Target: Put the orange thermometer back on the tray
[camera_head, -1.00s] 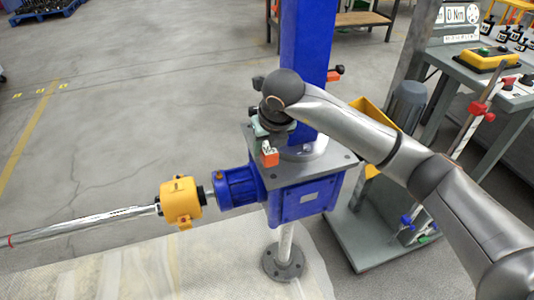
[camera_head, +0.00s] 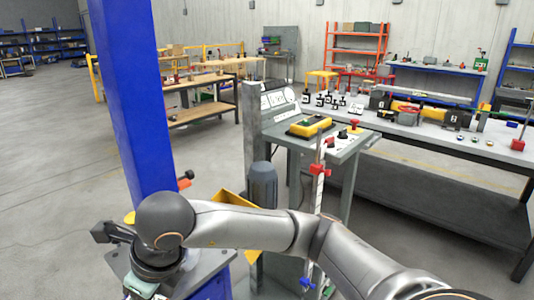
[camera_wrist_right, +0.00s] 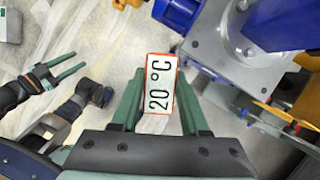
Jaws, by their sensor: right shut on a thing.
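The orange thermometer (camera_wrist_right: 159,84) shows a white face reading 20 °C inside an orange frame in the right wrist view. It sits between the green fingers of my right gripper (camera_wrist_right: 160,90), which is shut on it. In the head view my right gripper (camera_head: 143,286) is at the bottom left, beside the blue column, with its fingertips cut off by the frame. My left gripper (camera_wrist_right: 76,63) shows at the left of the right wrist view, empty with its fingers apart. I cannot make out the tray in these frames.
The blue column (camera_head: 128,100) of the screw jack rises beside my right arm. A grey console (camera_head: 325,143) with a yellow control box (camera_head: 309,126) stands ahead. A long workbench (camera_head: 450,132) with several tools lies at the right. Open floor (camera_head: 50,150) is at the left.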

